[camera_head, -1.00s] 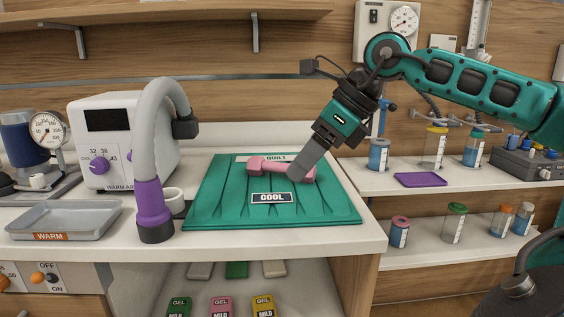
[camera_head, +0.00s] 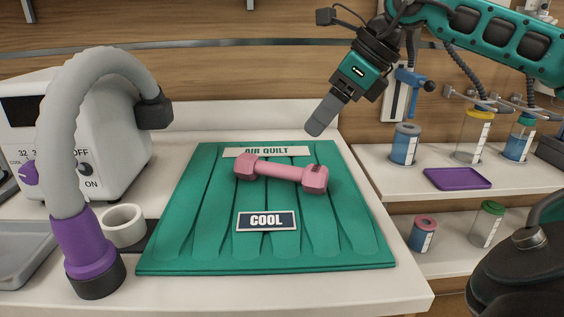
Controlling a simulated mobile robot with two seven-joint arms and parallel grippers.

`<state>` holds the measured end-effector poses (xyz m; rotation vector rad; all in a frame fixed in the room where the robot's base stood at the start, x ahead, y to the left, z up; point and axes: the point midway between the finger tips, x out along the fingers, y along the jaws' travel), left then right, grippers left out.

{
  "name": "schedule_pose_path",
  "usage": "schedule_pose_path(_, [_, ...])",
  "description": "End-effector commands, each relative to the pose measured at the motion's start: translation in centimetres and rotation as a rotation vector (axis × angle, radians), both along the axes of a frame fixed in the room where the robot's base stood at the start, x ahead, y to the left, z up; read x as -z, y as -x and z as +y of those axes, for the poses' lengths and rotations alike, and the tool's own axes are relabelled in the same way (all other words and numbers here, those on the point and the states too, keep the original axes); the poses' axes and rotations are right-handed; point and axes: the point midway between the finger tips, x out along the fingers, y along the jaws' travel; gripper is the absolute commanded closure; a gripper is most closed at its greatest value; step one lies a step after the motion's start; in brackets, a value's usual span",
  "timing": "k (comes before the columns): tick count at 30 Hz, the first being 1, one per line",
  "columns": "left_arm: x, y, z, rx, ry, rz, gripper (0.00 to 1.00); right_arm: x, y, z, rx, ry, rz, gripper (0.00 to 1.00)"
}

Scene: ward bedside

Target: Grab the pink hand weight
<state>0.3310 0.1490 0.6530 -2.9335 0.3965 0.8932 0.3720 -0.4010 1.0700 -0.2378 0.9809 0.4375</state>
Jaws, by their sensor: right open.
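The pink hand weight (camera_head: 280,172) lies on the green air quilt (camera_head: 190,225), near its far edge and below the "AIR QUILT" label. It runs roughly left to right, with both ends showing. My right gripper (camera_head: 318,125) is above and behind the weight's right end, apart from it and pointing down to the left. It is open and holds nothing; its fingers overlap from this angle. My left gripper is not in view.
A grey hose with a purple base (camera_head: 90,245) arches up left of the quilt, by a white warm-air unit (camera_head: 110,150) and a white ring (camera_head: 124,225). A shelf at right holds several jars and a purple tray (camera_head: 458,179).

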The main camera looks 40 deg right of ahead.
Motion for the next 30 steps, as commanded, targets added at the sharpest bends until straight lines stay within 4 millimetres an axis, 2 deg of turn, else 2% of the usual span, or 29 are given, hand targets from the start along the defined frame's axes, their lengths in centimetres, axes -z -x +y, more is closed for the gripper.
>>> schedule_pose_path(4, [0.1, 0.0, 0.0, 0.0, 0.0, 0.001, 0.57, 0.7, -0.3, 0.2, -0.002, -0.001, 0.004, 0.4])
schedule_pose_path(12, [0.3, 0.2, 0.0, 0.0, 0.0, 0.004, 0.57, 4.9, -2.6, 1.5, -0.005, -0.004, 0.004, 0.4])
schedule_pose_path(20, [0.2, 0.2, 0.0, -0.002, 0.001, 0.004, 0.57, 6.8, -3.8, 2.0, -0.001, -0.001, 0.001, 0.4])
schedule_pose_path(30, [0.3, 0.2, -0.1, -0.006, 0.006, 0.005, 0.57, 10.6, -5.8, 3.0, -0.002, -0.002, 0.001, 0.4])
